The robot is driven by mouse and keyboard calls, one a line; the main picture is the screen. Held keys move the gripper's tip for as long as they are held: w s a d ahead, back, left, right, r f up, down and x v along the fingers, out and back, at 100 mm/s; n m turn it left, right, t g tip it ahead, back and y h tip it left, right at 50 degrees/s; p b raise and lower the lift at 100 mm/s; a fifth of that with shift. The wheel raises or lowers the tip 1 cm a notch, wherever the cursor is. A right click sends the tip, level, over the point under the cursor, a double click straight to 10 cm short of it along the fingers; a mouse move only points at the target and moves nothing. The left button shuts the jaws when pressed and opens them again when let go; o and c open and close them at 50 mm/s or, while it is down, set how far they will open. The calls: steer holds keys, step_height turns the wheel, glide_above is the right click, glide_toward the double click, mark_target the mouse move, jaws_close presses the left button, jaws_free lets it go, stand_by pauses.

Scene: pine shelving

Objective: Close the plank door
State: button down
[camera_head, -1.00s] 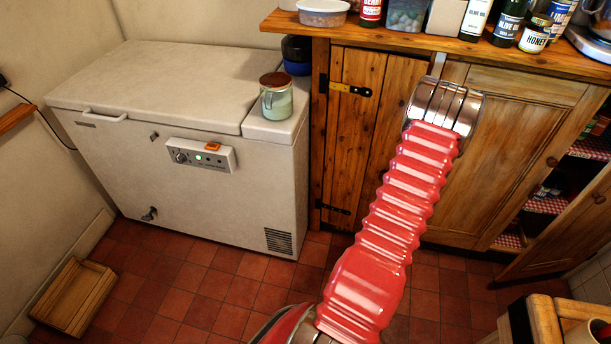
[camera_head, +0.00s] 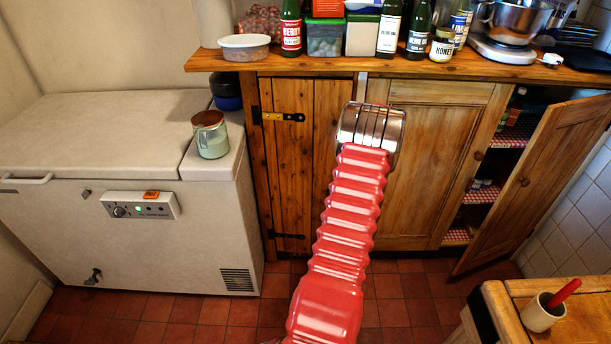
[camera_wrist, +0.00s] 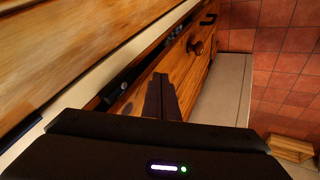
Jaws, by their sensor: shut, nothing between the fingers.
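The plank door (camera_head: 290,150) is the narrow door of upright boards beside the freezer in the head view, with black strap hinges on its left edge. My arm covers its lower right part. In the wrist view the plank door (camera_wrist: 180,72) shows at a steep slant with a round wooden knob (camera_wrist: 196,46). A dark gap runs between its edge and the pale frame strip, so it looks slightly ajar. My gripper (camera_wrist: 160,78) is shut and empty, its fingertips close in front of the boards; I cannot tell if they touch. My arm hides it in the head view.
A white chest freezer (camera_head: 100,135) stands left of the door, with a jar (camera_head: 210,135) on it. A counter (camera_head: 420,66) with bottles and tubs runs above. At right, another door (camera_head: 540,180) hangs open. A wooden worktop (camera_head: 520,295) is at front right.

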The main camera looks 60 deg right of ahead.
steer(key=s+a+f+v, duration=0.1)
steer(key=v, duration=1)
steer(key=shift+s+a, duration=0.15)
steer(key=shift+a, duration=0.4)
steer(key=shift+r, duration=0.15)
